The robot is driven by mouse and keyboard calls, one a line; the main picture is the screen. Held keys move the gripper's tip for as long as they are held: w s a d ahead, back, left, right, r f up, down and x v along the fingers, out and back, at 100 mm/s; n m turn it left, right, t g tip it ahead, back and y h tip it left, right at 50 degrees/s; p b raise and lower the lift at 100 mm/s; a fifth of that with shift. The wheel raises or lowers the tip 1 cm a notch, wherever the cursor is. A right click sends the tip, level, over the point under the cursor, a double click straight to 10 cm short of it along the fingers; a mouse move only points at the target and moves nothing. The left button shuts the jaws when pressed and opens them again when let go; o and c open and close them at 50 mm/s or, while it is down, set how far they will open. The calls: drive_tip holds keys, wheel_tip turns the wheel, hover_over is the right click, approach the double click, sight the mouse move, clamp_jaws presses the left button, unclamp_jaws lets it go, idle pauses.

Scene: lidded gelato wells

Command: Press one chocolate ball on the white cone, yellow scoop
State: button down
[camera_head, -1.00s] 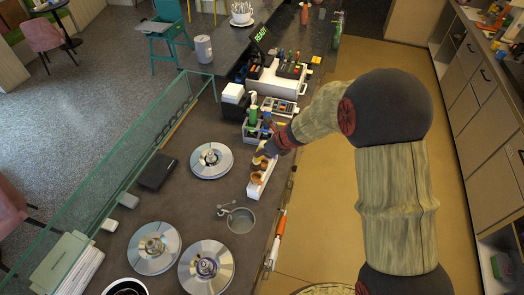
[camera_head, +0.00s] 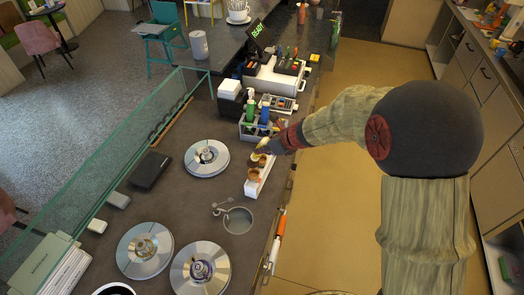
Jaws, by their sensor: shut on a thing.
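My gripper (camera_head: 268,144) is at the far end of the white cone holder (camera_head: 252,189), over the cones. It is shut on the yellow scoop (camera_head: 261,144), of which only a small yellow part shows. The scoop's head is too small to make out, so I cannot tell whether a chocolate ball is in it. Brown cones (camera_head: 254,174) stand in the holder. A pale patch (camera_head: 257,158) shows at the far cone, just below the scoop. I cannot tell whether scoop and cone touch.
Round metal lids (camera_head: 206,157), (camera_head: 144,249), (camera_head: 200,273) cover wells in the counter. A grey round vessel (camera_head: 238,220) is near the counter's right edge, by an orange-handled tool (camera_head: 279,224). A caddy of bottles (camera_head: 256,130) stands just beyond my gripper. A dark flat box (camera_head: 151,168) lies left.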

drive_tip(key=shift+s+d+f+t+y+b, duration=0.6)
drive_tip(key=shift+f+b, duration=0.25)
drive_tip(key=shift+b, duration=3.3)
drive_tip(key=shift+s+d+f+t+y+b, duration=0.55)
drive_tip(key=shift+f+b, duration=0.25)
drive_tip(key=shift+b, duration=3.3)
drive_tip(key=s+d+f+t+y+b, duration=0.2)
drive_tip(key=b, duration=1.3)
drive_tip(key=shift+f, duration=0.15)
wheel_tip(320, 180, up, 3)
drive_tip(key=shift+r+p, duration=0.1)
drive_tip(key=shift+p, duration=0.35)
